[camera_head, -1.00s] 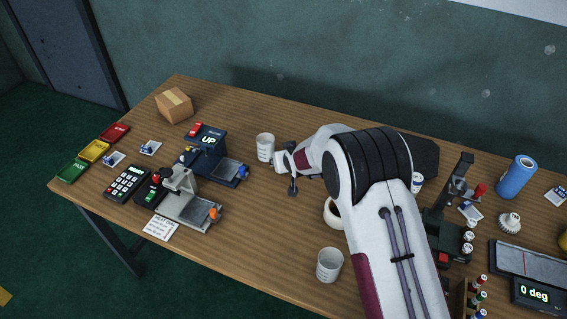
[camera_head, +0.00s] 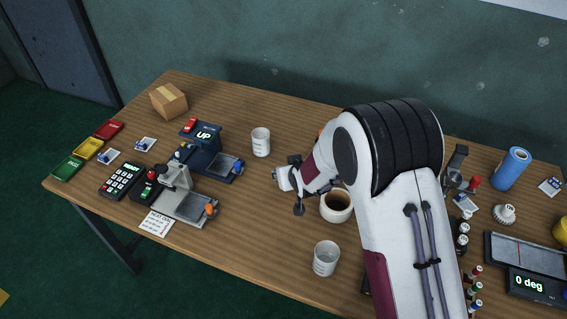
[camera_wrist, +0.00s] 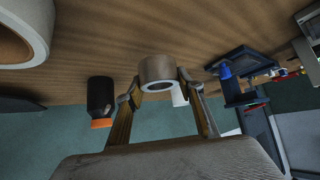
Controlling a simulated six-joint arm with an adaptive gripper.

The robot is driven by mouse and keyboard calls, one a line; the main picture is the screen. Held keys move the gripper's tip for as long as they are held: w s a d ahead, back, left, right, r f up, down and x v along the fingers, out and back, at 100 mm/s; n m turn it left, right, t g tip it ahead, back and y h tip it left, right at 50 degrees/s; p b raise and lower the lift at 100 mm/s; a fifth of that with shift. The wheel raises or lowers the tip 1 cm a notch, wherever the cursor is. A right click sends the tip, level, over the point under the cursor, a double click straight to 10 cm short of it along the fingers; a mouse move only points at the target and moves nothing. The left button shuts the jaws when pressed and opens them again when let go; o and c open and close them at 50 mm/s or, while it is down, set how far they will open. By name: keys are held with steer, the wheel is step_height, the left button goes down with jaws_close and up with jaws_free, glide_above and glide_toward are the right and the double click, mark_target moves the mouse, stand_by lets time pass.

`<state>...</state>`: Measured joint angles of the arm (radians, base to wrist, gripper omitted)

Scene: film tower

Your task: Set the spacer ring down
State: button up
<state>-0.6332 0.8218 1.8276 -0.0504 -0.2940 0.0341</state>
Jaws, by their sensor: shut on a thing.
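The spacer ring (camera_wrist: 158,69) is a short beige-grey cylinder in the middle of the wrist view. My gripper (camera_wrist: 158,85) is shut on it, with one finger on each side. In the head view my gripper (camera_head: 290,180) is over the middle of the table, right of and nearer than a white cup.
A cream round container (camera_head: 336,207) stands close to the right of my gripper. A white cup (camera_head: 261,142) stands behind left, a beaker (camera_head: 326,258) in front. A blue press (camera_head: 207,155) and a grey press (camera_head: 180,195) stand left. Bare wood (camera_head: 245,225) lies front-left of my gripper.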

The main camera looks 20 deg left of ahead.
steer(key=s+d, duration=0.1)
steer(key=s, duration=0.1)
steer(key=s+d, duration=0.4)
steer(key=s, duration=0.1)
steer(key=shift+d, duration=0.2)
steer(key=shift+d+f, duration=0.1)
stand_by(0.7)
steer(key=shift+s+d+f, duration=0.1)
steer(key=shift+d+f, duration=0.05)
steer(key=shift+w, duration=0.3)
steer(key=w+d+r+m+h, duration=0.1)
steer(key=w+d+r+m, duration=0.1)
steer(key=w+d, duration=0.5)
steer(key=w+d+r+m+t+h, duration=0.1)
steer(key=w+d+r, duration=0.4)
steer(key=w, duration=0.7)
steer(key=d+m+h, duration=0.1)
steer(key=d, duration=0.1)
steer(key=shift+w+d+r+m, duration=0.15)
steer(key=shift+w+d+m, duration=0.15)
steer(key=shift+w+d, duration=0.1)
